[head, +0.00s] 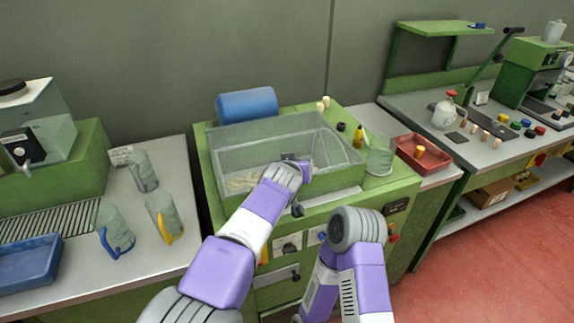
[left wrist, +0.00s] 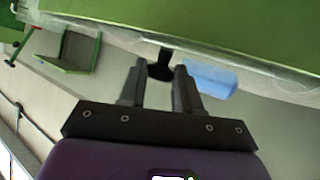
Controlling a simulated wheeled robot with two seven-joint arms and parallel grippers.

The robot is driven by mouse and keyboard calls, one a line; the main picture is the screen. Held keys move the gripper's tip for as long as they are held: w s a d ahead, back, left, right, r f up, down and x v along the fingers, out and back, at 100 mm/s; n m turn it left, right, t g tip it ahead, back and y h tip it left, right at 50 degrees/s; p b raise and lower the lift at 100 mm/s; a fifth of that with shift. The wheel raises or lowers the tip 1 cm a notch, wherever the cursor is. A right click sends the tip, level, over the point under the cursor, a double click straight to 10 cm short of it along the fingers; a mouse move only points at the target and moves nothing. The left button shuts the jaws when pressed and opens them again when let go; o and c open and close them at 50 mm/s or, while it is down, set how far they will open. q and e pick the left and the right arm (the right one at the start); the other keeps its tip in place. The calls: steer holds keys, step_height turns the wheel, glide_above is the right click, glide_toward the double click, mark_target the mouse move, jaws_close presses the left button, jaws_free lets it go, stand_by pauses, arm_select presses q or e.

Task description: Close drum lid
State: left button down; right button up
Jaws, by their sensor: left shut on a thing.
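The drum is a clear-walled tub (head: 235,150) set in the top of a green machine (head: 203,165), with pale pieces lying inside. Its clear lid is hard to tell from the clear walls, so I cannot tell how far it is open. My left gripper (head: 307,168) is over the tub, partly hidden behind my own wrist. In the left wrist view its fingers (left wrist: 160,82) are shut on a black handle (left wrist: 160,66), near a clear edge beside the green surface.
A blue cylinder (head: 247,104) lies behind the tub. A clear beaker (head: 380,157), a yellow bottle (head: 358,137) and a red tray (head: 422,155) stand to the right. Clear jugs (head: 164,217) and a blue tray (head: 28,264) are on the left counter.

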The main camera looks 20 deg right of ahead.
arm_select(q)
steer(key=shift+s+d+f, duration=0.1)
steer(key=shift+s+f, duration=0.1)
steer(key=shift+f, duration=0.35)
steer(key=shift+s+d+f, duration=0.1)
steer(key=shift+s+f, duration=0.05)
steer(key=shift+f, duration=0.35)
steer(key=shift+a, duration=0.1)
steer(key=c, duration=0.8)
jaws_free()
steer(key=shift+w, duration=0.1)
steer(key=shift+a, duration=0.1)
steer(key=v, duration=0.2)
steer(key=r+v, duration=0.1)
steer(key=v, duration=0.5)
steer(key=shift+w+d+r, duration=0.15)
steer(key=shift+d+r, duration=0.05)
steer(key=shift+d, duration=0.1)
